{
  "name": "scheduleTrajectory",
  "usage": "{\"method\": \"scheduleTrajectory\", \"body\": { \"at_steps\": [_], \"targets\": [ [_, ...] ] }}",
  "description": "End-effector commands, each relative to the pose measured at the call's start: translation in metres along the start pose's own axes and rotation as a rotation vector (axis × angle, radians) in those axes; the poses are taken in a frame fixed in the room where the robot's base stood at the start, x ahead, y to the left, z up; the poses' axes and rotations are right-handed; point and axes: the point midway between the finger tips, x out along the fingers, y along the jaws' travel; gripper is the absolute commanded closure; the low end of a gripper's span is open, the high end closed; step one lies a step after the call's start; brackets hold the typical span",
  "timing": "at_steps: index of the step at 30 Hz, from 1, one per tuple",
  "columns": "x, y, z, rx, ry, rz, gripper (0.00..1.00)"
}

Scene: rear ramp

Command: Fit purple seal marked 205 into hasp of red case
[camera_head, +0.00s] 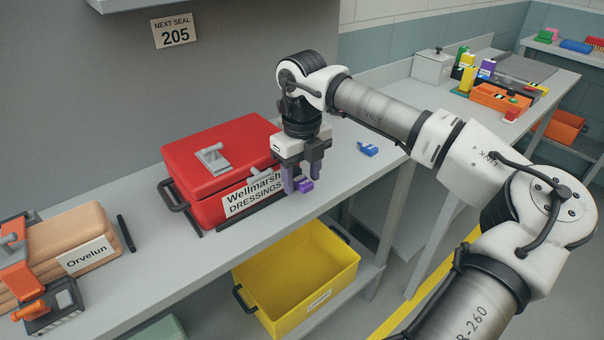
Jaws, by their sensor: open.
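The red case (222,140) stands closed on the grey bench, with a white label reading Wellmarsh DRESSINGS on its front. A grey metal fitting (212,157) sits on its lid, and another grey fitting (259,173), possibly the hasp, shows at the front by the label. The fingers partly hide the label's end and the contact with the seal.
A blue seal (367,149) lies on the bench to the right. A wooden case (75,240) marked Orvelun with orange clamps is at left. A yellow bin (297,275) is below. A wall sign (175,30) reads NEXT SEAL 205. Dark rails flank the red case.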

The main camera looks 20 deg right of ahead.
Motion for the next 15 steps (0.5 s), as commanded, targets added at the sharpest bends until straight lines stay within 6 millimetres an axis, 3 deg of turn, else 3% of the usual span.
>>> {"method": "scheduleTrajectory", "body": {
  "at_steps": [7, 15],
  "targets": [
    [-0.02, -0.001, 0.0, 0.002, -0.001, -0.003, 0.49],
    [-0.081, 0.0, 0.001, 0.001, -0.001, -0.004, 0.49]
  ]
}}
